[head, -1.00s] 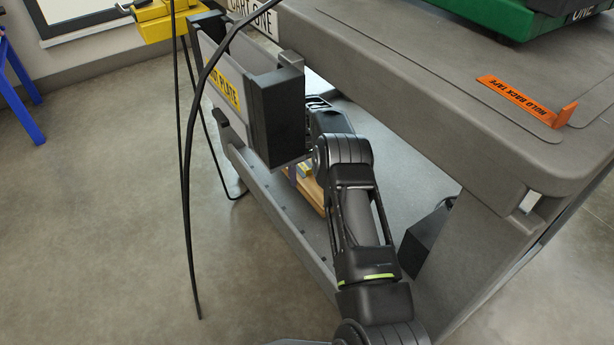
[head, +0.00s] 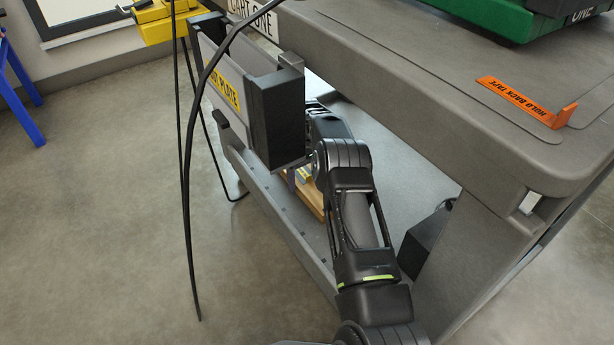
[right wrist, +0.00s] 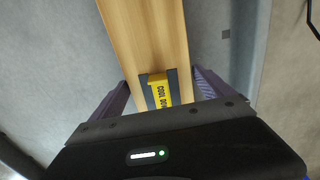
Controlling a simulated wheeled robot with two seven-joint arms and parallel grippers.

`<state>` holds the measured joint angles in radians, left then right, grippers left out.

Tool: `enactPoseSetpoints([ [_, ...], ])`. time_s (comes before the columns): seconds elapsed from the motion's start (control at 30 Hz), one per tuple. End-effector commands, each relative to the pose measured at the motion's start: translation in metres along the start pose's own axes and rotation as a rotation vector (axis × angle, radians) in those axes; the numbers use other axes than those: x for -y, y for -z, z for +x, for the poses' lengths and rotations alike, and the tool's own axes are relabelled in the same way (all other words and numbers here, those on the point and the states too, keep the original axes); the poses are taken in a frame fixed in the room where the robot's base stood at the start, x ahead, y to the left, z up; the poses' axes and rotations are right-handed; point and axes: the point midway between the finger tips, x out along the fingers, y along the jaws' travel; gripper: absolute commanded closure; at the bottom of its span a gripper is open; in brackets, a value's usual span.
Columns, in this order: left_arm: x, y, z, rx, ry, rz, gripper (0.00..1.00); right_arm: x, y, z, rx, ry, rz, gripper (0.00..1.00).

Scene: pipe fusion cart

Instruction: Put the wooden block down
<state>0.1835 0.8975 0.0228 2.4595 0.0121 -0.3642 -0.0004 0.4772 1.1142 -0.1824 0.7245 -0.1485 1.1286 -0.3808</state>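The wooden block (right wrist: 145,40) is a long pale plank with a dark patch and a yellow label on its near part. In the right wrist view it runs up between the two purple fingers of my right gripper (right wrist: 160,80). The fingers lie close along both long sides of the block and look shut on it. My left gripper is not in view.
A dark box-ended plate holder (head: 277,120) hangs close by on the left. A black cable (head: 186,200) hangs further left. A dark box (head: 425,240) stands on the right of the shelf.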

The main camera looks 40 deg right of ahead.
Motion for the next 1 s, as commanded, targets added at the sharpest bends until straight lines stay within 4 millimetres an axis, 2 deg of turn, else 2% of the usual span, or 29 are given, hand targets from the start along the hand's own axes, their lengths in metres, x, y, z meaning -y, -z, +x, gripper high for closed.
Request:
enactPoseSetpoints([
  [0.1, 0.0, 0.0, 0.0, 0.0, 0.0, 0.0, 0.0, 0.0, 0.0, 0.0, 0.0, 0.0, 0.0, 0.0],
  [0.37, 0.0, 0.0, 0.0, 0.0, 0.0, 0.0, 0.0, 0.0, 0.0, -0.001, 0.0, 0.0, 0.0, 0.0],
  [0.53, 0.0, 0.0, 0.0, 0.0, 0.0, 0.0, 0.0, 0.0, 0.0, -0.013, 0.0, 0.0, 0.0, 0.0],
  [1.0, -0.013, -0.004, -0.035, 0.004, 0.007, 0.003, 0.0, 0.0, 0.0, -0.109, -0.001, -0.001, 0.0, 0.0],
])
